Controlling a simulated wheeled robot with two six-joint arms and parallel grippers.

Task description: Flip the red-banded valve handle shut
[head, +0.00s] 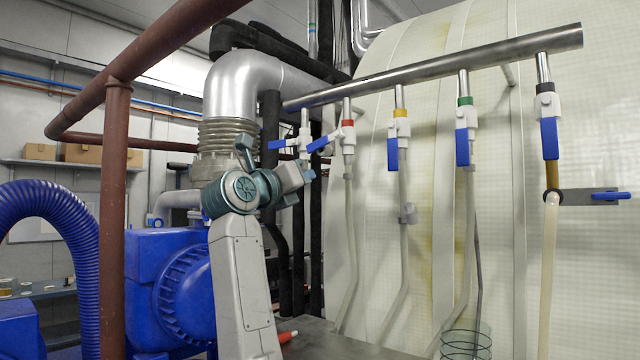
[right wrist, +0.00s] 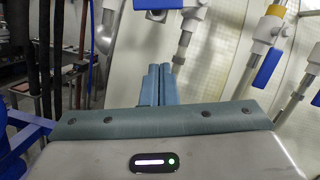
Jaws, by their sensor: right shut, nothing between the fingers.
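The red-banded valve (head: 347,136) hangs from the steel pipe, second from the left. Its blue handle (head: 319,144) sticks out to the left, tilted slightly down, across the tube line. In the right wrist view this blue handle (right wrist: 155,4) is at the top edge, partly cut off, beside the white valve body (right wrist: 188,18). My right gripper (head: 311,174) is just below the handle in the head view, apparently apart from it. In the right wrist view its two fingers (right wrist: 158,75) are together and empty. My left gripper is not in view.
The leftmost valve's blue handle (head: 278,144) also sticks out sideways. The yellow-banded (head: 393,154), green-banded (head: 462,148) and black-banded (head: 549,139) valves have handles hanging down. The manifold pipe (head: 440,70) runs above. A brown pipe (head: 115,200) and blue machine (head: 165,280) stand left.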

